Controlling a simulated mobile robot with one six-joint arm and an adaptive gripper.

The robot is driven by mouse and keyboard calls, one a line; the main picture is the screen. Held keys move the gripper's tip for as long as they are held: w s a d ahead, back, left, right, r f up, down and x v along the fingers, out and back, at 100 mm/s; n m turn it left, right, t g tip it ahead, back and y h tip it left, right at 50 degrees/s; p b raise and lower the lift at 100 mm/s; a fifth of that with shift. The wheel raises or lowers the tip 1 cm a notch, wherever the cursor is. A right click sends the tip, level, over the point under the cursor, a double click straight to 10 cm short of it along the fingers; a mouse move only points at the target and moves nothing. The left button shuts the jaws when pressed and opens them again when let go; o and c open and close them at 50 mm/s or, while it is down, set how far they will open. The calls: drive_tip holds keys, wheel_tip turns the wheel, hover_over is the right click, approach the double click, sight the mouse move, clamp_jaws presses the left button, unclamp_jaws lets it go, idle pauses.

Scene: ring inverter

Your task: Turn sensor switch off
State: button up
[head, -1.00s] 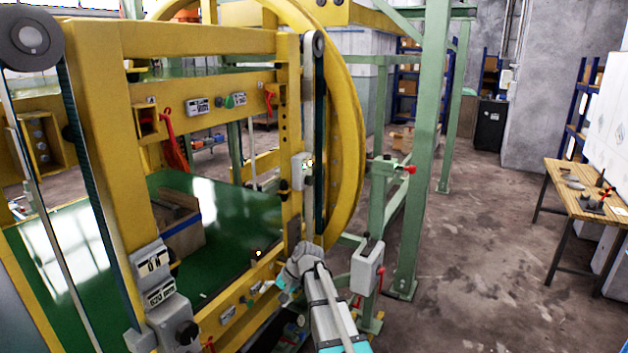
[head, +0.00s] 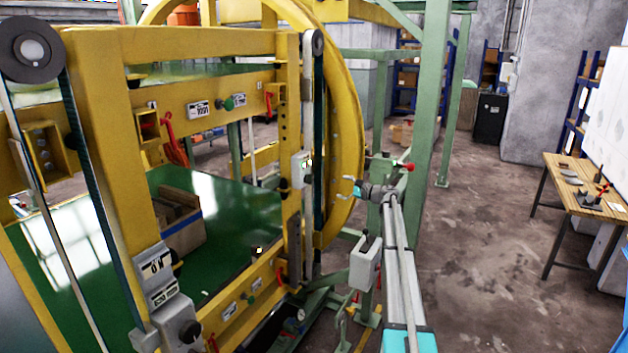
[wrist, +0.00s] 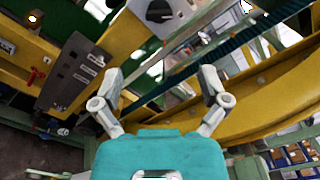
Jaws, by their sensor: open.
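No switch has a label I can read as the sensor switch. A small light-grey box with a tiny lit spot (head: 300,168) sits on the yellow frame's right upright. A grey box with a black rotary knob (head: 187,331) is at the frame's lower left corner, below labelled boxes (head: 157,275). My gripper (head: 356,188) is open and empty, right of the small lit box and apart from it, in front of the yellow ring.
The yellow ring (head: 348,110) stands close behind my gripper. A green post (head: 425,150) and a red-tipped handle (head: 409,167) are just right of it. A grey box (head: 365,263) is below. Open floor lies to the right, before a wooden table (head: 570,190).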

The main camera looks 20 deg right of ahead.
sight(311, 181)
drive_tip(key=shift+w+a, duration=0.1)
idle(0.3)
drive_tip(key=x, duration=1.3)
drive_tip(key=shift+w+a, duration=0.2)
drive_tip(key=shift+a, duration=0.05)
drive_tip(key=shift+c, duration=0.2)
